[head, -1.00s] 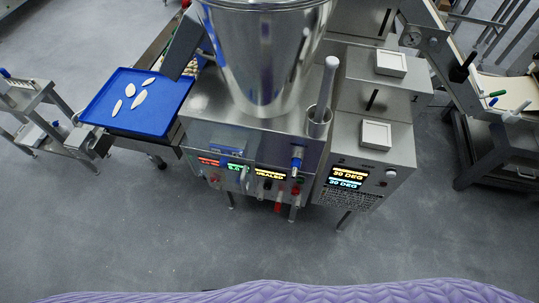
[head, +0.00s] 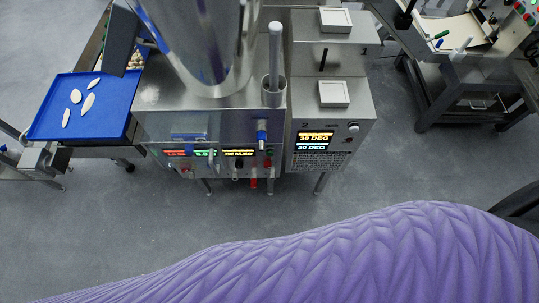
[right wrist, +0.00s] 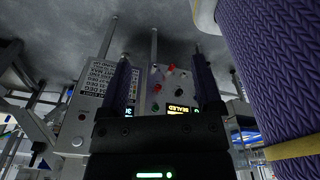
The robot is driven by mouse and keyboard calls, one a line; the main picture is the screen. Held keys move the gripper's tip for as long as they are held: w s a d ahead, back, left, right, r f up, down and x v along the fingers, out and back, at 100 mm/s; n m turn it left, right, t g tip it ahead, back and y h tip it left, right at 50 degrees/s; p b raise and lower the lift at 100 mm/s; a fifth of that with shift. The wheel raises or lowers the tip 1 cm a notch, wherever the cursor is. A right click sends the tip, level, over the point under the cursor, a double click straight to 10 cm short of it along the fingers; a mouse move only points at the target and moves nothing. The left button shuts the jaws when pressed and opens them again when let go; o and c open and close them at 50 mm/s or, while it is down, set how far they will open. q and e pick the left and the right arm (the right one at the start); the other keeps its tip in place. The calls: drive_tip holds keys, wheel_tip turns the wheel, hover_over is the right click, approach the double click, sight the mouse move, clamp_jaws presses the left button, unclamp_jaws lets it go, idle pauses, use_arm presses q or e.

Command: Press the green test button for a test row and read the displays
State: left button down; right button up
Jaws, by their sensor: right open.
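The steel filling machine (head: 150,125) has a front panel with a red display (head: 176,153), a green display (head: 205,153) and a yellow display (head: 239,153) that seems to read SEALED. The unit beside it has a yellow display (head: 316,138) and a blue display (head: 312,147), both apparently reading 30 DEG. My left gripper is out of view.
A blue tray (head: 45,125) with several pale pasta pieces is at the left. A blue-handled valve (head: 262,137) and red parts stick out from the panel. A steel table (head: 460,85) stands at the right. Grey floor (head: 120,220) in front is clear.

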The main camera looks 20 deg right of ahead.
clamp_jaws()
idle(1.4)
